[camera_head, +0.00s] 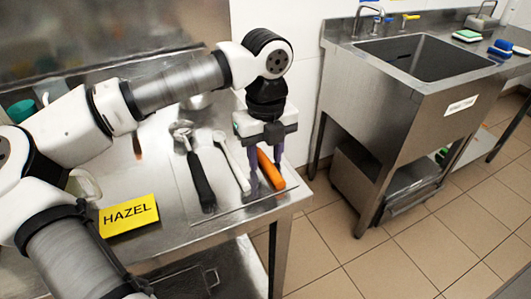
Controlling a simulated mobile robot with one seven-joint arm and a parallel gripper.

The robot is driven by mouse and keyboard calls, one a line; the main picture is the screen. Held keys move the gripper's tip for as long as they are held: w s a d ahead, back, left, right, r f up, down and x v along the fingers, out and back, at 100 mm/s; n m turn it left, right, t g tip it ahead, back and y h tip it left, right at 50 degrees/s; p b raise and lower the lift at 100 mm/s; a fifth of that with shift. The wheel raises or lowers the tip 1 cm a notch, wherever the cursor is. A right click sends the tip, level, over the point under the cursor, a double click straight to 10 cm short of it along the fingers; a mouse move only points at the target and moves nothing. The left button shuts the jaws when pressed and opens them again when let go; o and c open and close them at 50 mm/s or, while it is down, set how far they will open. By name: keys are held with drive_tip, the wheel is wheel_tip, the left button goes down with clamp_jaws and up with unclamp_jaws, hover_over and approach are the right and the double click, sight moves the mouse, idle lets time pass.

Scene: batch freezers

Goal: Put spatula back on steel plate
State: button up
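An orange-handled tool (277,183), which may be the spatula, is at the right side of the thin steel plate (228,211) on the steel table. My gripper (266,178) points down over the plate's right part, with its two dark fingers apart and the orange handle between them. I cannot tell whether the fingers touch or grip the handle, or whether the handle rests on the plate. The tool's far end is hidden behind my gripper. A black-handled utensil (201,183) and a white-handled utensil (234,165) lie on the plate to the left.
The table's right edge is close to my gripper. A steel sink unit (400,105) stands across a floor gap.

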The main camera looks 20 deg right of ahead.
wheel_tip(320, 180, up, 12)
drive_tip(key=shift+r, duration=0.2)
idle(0.4)
